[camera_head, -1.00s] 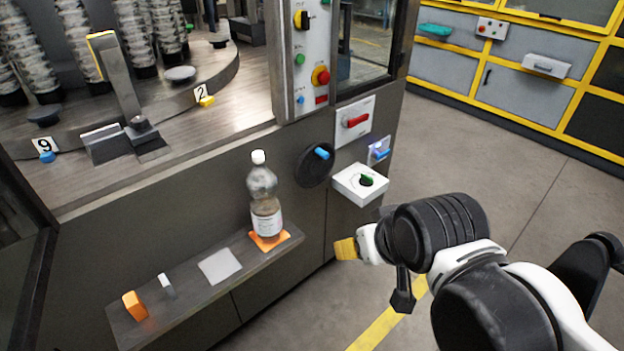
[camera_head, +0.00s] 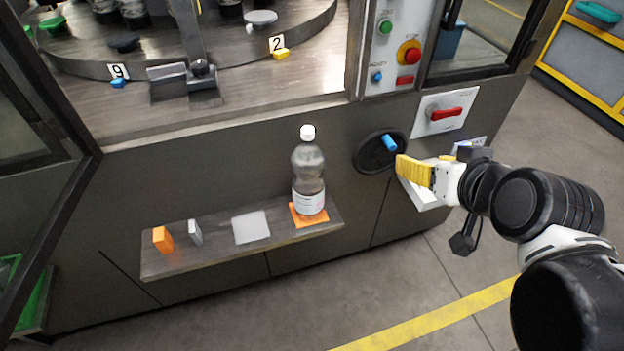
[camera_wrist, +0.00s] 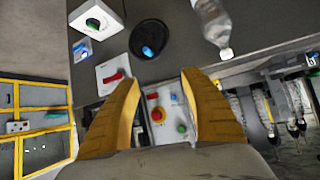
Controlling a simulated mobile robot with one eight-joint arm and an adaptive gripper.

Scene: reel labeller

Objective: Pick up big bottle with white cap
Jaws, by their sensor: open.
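The big bottle with the white cap (camera_head: 308,178) stands upright on an orange square pad (camera_head: 309,215) at the right end of a narrow grey shelf. It is clear, with a brownish tint and a white label low down. My gripper (camera_head: 405,168) with yellow fingers is to the right of the bottle, apart from it, in front of the machine's panel. In the wrist view my gripper (camera_wrist: 160,88) is open, with nothing between its fingers. The bottle (camera_wrist: 212,25) shows there upside down at the top, cap downward, beyond the right finger; its base is cut off.
A black dial with a blue handle (camera_head: 378,150), a red switch (camera_head: 446,114) and a white box (camera_head: 420,192) project near my gripper.

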